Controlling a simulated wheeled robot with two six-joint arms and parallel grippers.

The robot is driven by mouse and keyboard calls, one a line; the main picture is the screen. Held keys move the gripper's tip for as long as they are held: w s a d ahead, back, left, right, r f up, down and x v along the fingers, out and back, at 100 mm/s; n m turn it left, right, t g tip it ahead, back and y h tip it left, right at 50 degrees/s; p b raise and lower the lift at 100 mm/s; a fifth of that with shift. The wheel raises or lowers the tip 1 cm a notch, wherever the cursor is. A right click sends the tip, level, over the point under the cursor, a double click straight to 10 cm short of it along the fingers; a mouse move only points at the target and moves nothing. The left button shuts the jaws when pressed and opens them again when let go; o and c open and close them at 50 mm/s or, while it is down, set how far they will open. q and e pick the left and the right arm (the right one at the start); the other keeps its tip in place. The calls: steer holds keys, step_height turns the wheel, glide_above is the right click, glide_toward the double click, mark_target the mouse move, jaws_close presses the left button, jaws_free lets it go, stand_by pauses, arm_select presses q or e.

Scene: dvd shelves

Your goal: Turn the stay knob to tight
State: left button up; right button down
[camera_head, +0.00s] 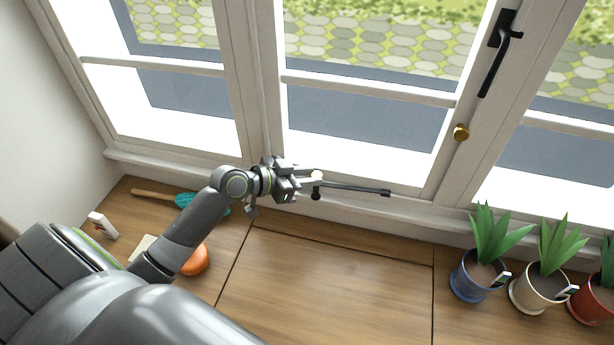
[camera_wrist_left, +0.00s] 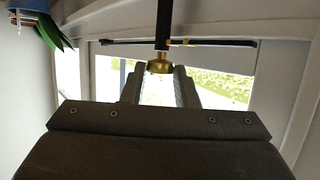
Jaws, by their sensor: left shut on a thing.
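The window stay is a thin dark bar (camera_head: 358,188) along the bottom rail of the middle window; it also crosses the top of the left wrist view (camera_wrist_left: 112,42). Its stay knob is small and brass (camera_wrist_left: 160,66) and sits below a dark post. My left gripper (camera_head: 311,180) reaches the left end of the stay. In the left wrist view its two fingers (camera_wrist_left: 161,80) are on either side of the knob, shut on it. The fingers partly hide the knob in the head view. My right gripper is in neither view.
A black window handle (camera_head: 501,50) and a brass knob (camera_head: 461,132) are on the frame at right. Several potted plants, the nearest in a blue pot (camera_head: 474,283), stand at right. An orange object (camera_head: 196,261) and a teal brush (camera_head: 187,200) lie near my left arm. The middle wooden surface is clear.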

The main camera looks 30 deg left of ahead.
arm_select(q)
steer(key=o, duration=1)
steer(key=shift+p+v, duration=0.4)
steer(key=shift+v, duration=8.25)
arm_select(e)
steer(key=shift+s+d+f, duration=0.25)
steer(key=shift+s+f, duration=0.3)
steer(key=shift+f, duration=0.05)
arm_select(q)
steer(key=shift+f, duration=0.1)
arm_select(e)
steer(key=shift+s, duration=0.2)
